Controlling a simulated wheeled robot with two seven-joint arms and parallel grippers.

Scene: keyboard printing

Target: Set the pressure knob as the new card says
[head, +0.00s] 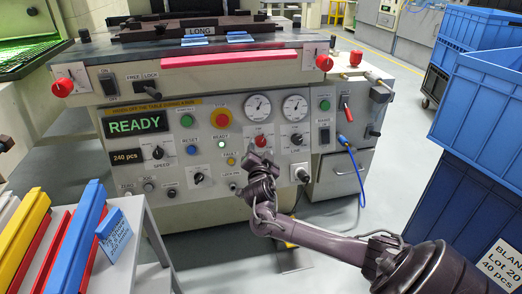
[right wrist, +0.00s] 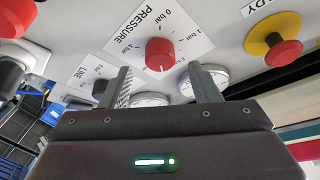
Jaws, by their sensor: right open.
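The red pressure knob (head: 260,141) is on the machine's front panel, below the two round gauges. In the right wrist view, the knob (right wrist: 160,55) shows upside down on a white PRESSURE plate with a bar scale; a white mark is on the knob's edge. My right gripper (head: 262,160) is in front of the panel just below the knob. In the right wrist view, the open fingers (right wrist: 159,75) point at the panel, with the knob between and beyond their tips, not gripped. A blue card (head: 115,236) stands on the side table; its writing is too small to read. My left gripper is not visible.
The LINE knob (head: 296,139) sits right of the pressure knob. A red stop button (head: 222,118) is to its left. The display (head: 135,124) reads READY. Coloured bars (head: 70,245) lie on the left table. Blue crates (head: 475,110) stand at right.

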